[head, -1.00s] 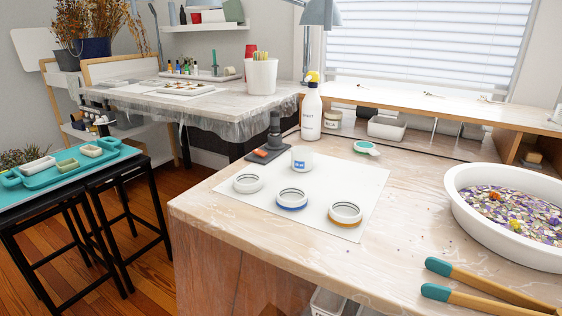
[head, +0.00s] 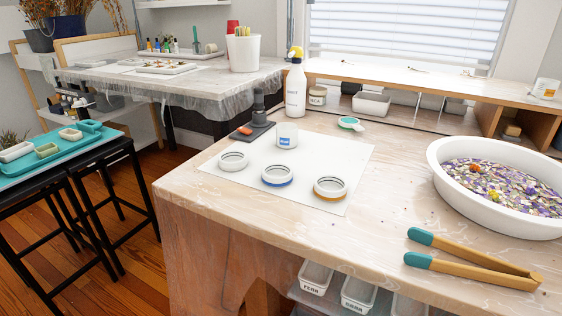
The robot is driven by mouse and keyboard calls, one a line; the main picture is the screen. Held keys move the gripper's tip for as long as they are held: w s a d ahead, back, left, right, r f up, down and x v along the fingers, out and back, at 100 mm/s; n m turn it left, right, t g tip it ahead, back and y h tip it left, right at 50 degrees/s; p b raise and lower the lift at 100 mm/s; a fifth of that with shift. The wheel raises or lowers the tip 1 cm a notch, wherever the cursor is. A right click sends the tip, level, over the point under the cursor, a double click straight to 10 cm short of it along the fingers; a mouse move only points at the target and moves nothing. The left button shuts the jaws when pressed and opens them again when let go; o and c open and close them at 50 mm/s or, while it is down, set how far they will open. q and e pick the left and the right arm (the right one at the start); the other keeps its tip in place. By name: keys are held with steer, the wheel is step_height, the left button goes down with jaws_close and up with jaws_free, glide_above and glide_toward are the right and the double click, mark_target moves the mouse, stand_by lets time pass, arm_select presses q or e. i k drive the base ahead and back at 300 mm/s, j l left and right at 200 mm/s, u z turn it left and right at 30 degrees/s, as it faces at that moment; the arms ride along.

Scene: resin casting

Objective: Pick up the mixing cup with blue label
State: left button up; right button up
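The mixing cup with blue label (head: 287,135) is a small white cup standing upright at the back of a white sheet (head: 320,152) on the workbench. Its blue label faces me. Another white cup (head: 545,88) with an orange label stands on the raised shelf at the far right. Neither of my grippers shows in the head view.
On the sheet lie a white ring (head: 233,161), a blue-based ring (head: 277,176) and an orange-based ring (head: 330,188). A petal-filled basin (head: 450,195) and wooden tongs (head: 475,268) lie right.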

mark_target(287, 132)
steer(key=i+j+z, duration=0.1)
steer(key=j, duration=0.25)
steer(key=i+j+z, duration=0.1)
steer(key=i+j, duration=0.2)
steer(key=i+j+z, duration=0.15)
steer(key=j, duration=0.25)
